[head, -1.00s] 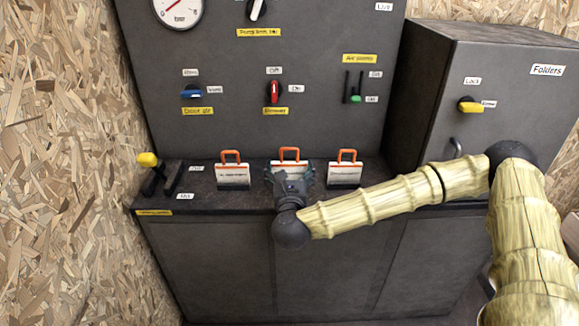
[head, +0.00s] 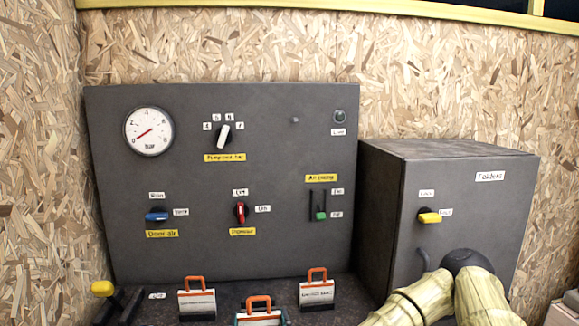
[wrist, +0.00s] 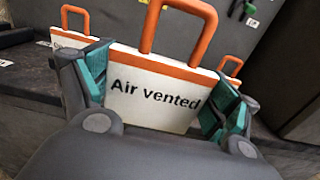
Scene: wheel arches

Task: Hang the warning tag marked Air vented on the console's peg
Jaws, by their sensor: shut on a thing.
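The Air vented tag (wrist: 155,88) is a white plate with an orange band and an orange loop handle; its lettering is readable in the wrist view. My gripper (wrist: 157,92) is shut on this tag by its two side edges, with teal pads on both sides. In the head view the held tag (head: 259,319) shows at the bottom edge, partly cut off, between the two other tags. A small grey stub (head: 295,120), seemingly the peg, stands out from the upper right of the console panel (head: 270,150). Nothing hangs on it.
Two similar tags stand on the ledge, one left (head: 197,301) and one right (head: 317,292). A gauge (head: 149,132), several switches and a round lamp (head: 340,117) are on the panel. A grey cabinet (head: 480,210) stands at the right. The panel around the stub is clear.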

